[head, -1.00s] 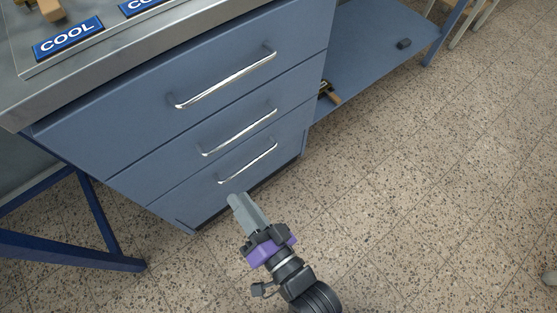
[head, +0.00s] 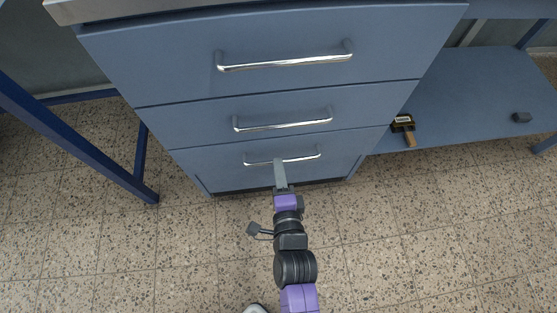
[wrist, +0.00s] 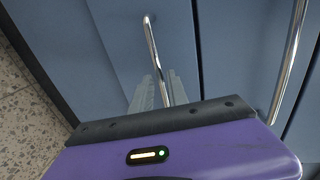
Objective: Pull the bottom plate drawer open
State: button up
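The bottom drawer (head: 225,172) is the lowest of three blue-grey drawers in the cabinet, and its front looks flush with the others. Its silver bar handle (head: 304,158) runs level across the front. It also shows in the wrist view (wrist: 151,40), running down between my fingers. My gripper (head: 279,164) is at the middle of this handle, pointing at the drawer front. In the wrist view my gripper (wrist: 163,82) has its grey fingers apart, one on each side of the bar. Contact with the bar cannot be made out.
The middle drawer handle (head: 285,125) and top drawer handle (head: 285,62) are close above. A blue table leg (head: 140,165) stands at left. The speckled floor in front is clear.

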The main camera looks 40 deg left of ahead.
jog(key=shift+x, duration=1.6)
grip_shut()
jog(key=shift+s, duration=0.1)
